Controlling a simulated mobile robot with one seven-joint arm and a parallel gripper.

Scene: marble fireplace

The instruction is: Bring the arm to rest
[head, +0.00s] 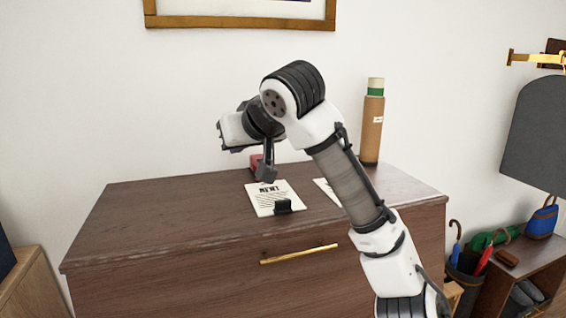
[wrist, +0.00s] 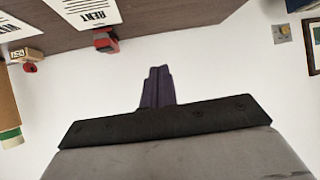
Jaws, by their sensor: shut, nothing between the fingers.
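My arm reaches up over a dark wooden dresser and bends down at its end.
The dresser (head: 170,210) has a gold handle (head: 298,254). On it lie a printed paper (head: 265,200) with a black clip (head: 284,206), a red object (head: 256,162) behind, and a brown tube (head: 372,130). A low shelf with umbrellas stands right. The dresser's left side is clear.

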